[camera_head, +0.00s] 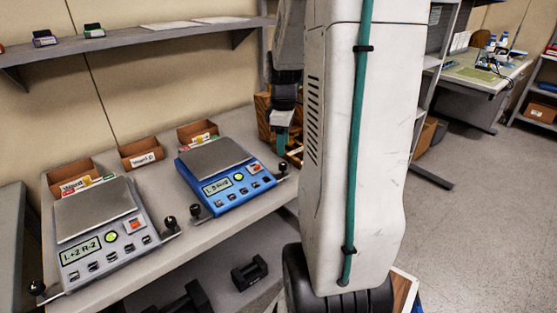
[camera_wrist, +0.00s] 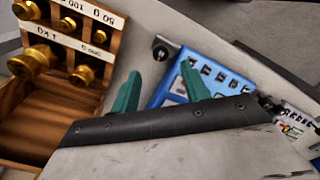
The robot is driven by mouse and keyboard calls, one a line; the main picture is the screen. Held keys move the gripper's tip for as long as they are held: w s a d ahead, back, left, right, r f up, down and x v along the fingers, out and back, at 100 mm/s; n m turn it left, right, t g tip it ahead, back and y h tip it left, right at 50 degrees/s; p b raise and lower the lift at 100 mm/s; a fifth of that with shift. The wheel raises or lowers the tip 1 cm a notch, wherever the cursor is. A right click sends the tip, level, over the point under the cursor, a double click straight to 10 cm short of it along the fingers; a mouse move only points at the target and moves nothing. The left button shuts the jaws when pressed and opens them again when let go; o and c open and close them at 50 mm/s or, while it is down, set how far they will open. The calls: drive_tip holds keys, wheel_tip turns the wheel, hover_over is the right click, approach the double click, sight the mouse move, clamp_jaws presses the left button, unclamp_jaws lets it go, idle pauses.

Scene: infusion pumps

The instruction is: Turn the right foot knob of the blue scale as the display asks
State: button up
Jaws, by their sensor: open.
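The blue scale (camera_head: 233,199) stands on the bench, with a metal pan and a small display whose text is too blurred to read surely. Its right foot knob (camera_head: 283,168) is a small black knob at its right side. In the wrist view this knob (camera_wrist: 160,48) lies beyond the fingertips, apart from them. The left foot knob (camera_head: 195,210) is at the other side. My gripper (camera_head: 280,138) hangs beyond and above the right knob, near the wooden rack. The blue scale (camera_wrist: 205,70) is partly hidden behind one finger.
A grey scale (camera_head: 105,245), its display reading about "L+2 R-2", stands left. Cardboard bins (camera_head: 140,153) line the wall. A wooden rack of brass weights (camera_wrist: 85,75) is close to my gripper. A shelf (camera_head: 150,45) hangs above the bench.

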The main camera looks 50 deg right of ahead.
sight(283, 164)
wheel_tip(283, 164, down, 7)
drive_tip(key=shift+a+r, duration=0.1)
drive_tip(key=shift+r, duration=0.05)
drive_tip(key=c, duration=1)
